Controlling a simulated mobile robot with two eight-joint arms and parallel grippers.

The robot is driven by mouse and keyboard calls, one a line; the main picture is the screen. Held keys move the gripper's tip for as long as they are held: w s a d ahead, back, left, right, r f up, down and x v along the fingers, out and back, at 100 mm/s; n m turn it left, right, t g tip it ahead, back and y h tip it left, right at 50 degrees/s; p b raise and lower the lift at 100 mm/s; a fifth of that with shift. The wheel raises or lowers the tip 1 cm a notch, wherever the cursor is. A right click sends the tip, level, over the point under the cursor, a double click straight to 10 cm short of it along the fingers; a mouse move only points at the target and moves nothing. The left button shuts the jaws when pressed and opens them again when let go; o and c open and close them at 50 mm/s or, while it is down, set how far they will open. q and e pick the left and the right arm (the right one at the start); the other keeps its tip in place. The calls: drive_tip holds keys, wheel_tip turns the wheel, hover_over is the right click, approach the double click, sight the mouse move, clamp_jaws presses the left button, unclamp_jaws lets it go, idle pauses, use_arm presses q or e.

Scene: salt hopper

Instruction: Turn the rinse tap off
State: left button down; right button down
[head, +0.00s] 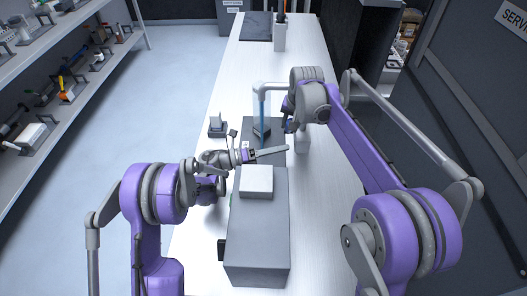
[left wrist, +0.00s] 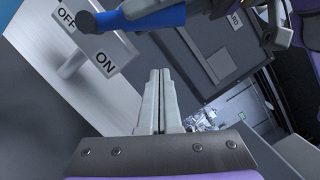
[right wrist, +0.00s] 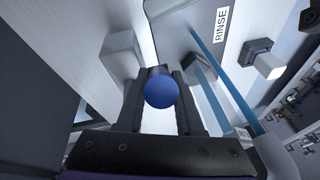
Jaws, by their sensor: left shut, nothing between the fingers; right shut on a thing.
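The rinse tap (head: 275,87) stands behind the grey box, and a blue water stream (head: 263,106) comes down from its spout. My right gripper (right wrist: 160,78) is shut on the tap's blue handle (right wrist: 161,91), whose round end shows between the dark fingers. The handle's blue bar also shows in the left wrist view (left wrist: 160,21), beside a plate (left wrist: 84,42) marked OFF and ON. The RINSE label (right wrist: 220,24) is in the right wrist view. My left gripper (head: 285,150) is shut and empty over the back end of the grey box; its pale fingers show in the left wrist view (left wrist: 158,75).
The long grey box (head: 257,240) with a white block (head: 257,180) on it fills the near bench. A small grey stand (head: 216,126) is at the bench's left edge. A holder (head: 280,37) stands farther back. The far bench (head: 255,60) is mostly clear.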

use_arm(q)
drive_tip(key=shift+w+d+r, duration=0.1)
drive_tip(key=shift+w+r, duration=0.5)
drive_tip(key=shift+w, duration=0.3)
drive_tip(key=shift+w+d+r, duration=0.1)
drive_tip(key=shift+w+r, duration=0.45)
drive_tip(key=shift+w, duration=0.3)
drive_tip(key=shift+w+a+r+n, duration=0.1)
drive_tip(key=shift+w+r+n, duration=0.4)
drive_tip(key=shift+w+r, duration=0.05)
use_arm(e)
drive_tip(key=shift+a, duration=0.1)
drive_tip(key=c, duration=0.9)
unclamp_jaws()
drive_tip(key=shift+s, duration=0.1)
drive_tip(key=shift+c, duration=0.2)
drive_tip(key=o, duration=0.4)
use_arm(q)
drive_tip(key=shift+f, duration=0.1)
